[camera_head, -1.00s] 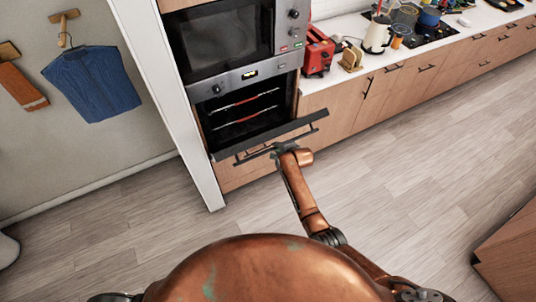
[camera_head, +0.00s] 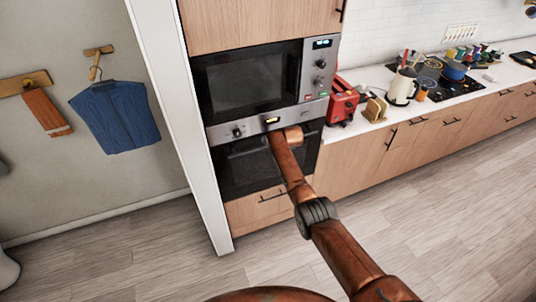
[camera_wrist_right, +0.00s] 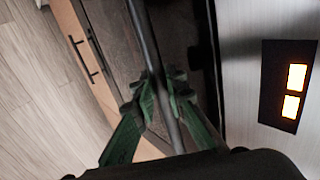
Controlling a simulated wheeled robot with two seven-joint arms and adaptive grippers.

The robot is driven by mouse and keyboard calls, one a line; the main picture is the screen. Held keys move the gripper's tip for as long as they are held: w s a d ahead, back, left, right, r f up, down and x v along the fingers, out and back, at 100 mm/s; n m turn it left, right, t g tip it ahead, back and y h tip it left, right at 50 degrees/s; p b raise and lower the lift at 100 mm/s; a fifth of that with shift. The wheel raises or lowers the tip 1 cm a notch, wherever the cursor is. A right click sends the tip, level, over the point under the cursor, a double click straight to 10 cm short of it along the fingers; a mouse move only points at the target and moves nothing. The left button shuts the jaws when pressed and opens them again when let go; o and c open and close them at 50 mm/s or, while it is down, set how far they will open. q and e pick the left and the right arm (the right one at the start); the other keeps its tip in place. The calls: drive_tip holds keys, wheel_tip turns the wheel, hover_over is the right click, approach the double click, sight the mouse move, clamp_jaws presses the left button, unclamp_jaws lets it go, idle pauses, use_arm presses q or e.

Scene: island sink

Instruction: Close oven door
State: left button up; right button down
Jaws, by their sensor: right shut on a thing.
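The oven (camera_head: 222,134) is built into the tall wooden cabinet, below the microwave. Its dark glass door (camera_head: 243,175) stands upright against the oven front; I cannot tell if it is fully flush. My right arm reaches to the top of the door and hides part of it. In the right wrist view, my right gripper (camera_wrist_right: 163,88) has its green fingers shut on the dark bar of the door handle (camera_wrist_right: 147,38). The lit oven display (camera_wrist_right: 294,90) is to the right there. My left gripper is not in view.
A drawer (camera_head: 260,203) sits below the oven. A blue garment (camera_head: 115,113) hangs on the left wall. The wooden floor in front is clear.

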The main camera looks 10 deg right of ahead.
drive_tip(key=shift+w, duration=0.15)
drive_tip(key=shift+r, duration=0.15)
drive_tip(key=shift+w+r, duration=0.25)
drive_tip(key=shift+r, duration=0.1)
drive_tip(key=c, duration=2.3)
unclamp_jaws()
drive_tip(key=shift+w+a+f, duration=0.1)
drive_tip(key=o, duration=0.3)
drive_tip(key=shift+w+f, duration=0.15)
drive_tip(key=shift+f, duration=0.05)
drive_tip(key=shift+o, duration=0.2)
drive_tip(key=shift+f, duration=0.1)
drive_tip(key=shift+s+r, duration=0.2)
drive_tip(key=shift+s, duration=0.1)
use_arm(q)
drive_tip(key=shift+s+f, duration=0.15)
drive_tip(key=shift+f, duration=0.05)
use_arm(e)
drive_tip(key=v, duration=1.1)
drive_tip(key=shift+s+r, duration=0.15)
drive_tip(key=shift+s, duration=0.05)
